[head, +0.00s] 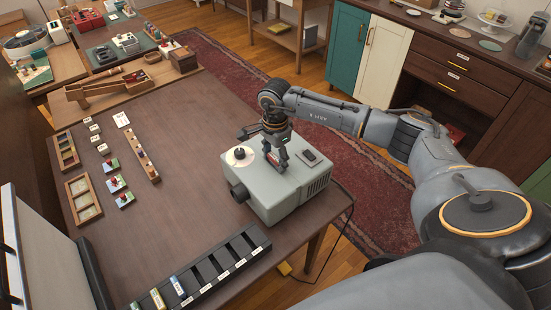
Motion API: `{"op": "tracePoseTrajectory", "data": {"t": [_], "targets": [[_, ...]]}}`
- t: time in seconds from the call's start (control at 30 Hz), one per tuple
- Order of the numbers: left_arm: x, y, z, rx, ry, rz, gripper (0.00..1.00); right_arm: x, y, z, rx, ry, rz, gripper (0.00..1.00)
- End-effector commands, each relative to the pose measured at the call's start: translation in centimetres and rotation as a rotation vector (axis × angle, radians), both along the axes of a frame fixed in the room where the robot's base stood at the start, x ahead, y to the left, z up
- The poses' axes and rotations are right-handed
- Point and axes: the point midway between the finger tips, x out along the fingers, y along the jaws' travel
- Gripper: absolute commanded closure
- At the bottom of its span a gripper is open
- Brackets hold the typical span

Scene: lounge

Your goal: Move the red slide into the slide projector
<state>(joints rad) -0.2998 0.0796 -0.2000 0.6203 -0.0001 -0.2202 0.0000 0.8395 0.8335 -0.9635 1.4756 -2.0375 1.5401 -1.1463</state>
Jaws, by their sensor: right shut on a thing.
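The slide projector (290,200) is a pale grey-green box near the right edge of the wooden table, its dark lens (239,193) facing left. My right gripper (277,163) points down over the projector's top, between the disc and the panel. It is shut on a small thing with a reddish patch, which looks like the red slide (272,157). The fingers hide most of the slide, and I cannot tell whether it is in a slot or just above it. My left gripper is out of view.
A dark, labelled, compartmented tray (262,236) lies at the table's front, with several coloured slides at its left end. A narrow wooden rack (138,150), small cards and wooden frames (83,199) stand at left. The table's middle (190,135) is clear. A cable hangs at right.

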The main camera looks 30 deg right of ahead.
Motion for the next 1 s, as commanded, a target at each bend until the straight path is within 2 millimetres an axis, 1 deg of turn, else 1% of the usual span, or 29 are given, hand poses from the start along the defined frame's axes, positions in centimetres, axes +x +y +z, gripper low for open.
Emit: {"op": "tracePoseTrajectory", "data": {"t": [0.03,0.27,0.3,0.37,0.4,1.0], "targets": [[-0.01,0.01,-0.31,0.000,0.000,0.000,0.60,-0.77,0.39,-1.58,0.002,0.023,0.005,0.79],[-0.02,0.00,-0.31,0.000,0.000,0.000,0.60,-0.74,0.46,-1.59,0.003,0.022,0.005,0.78],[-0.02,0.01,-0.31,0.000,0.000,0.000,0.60,-0.74,0.47,-1.60,0.003,0.022,0.006,0.39],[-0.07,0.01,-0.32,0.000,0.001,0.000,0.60,-0.76,0.48,-1.59,0.003,0.022,0.006,0.27],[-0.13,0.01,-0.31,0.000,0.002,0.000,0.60,-0.77,0.49,-1.57,0.003,0.023,0.007,0.19],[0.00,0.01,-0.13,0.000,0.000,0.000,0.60,-0.57,0.20,-0.98,-0.001,0.016,0.005,0.18]]}}
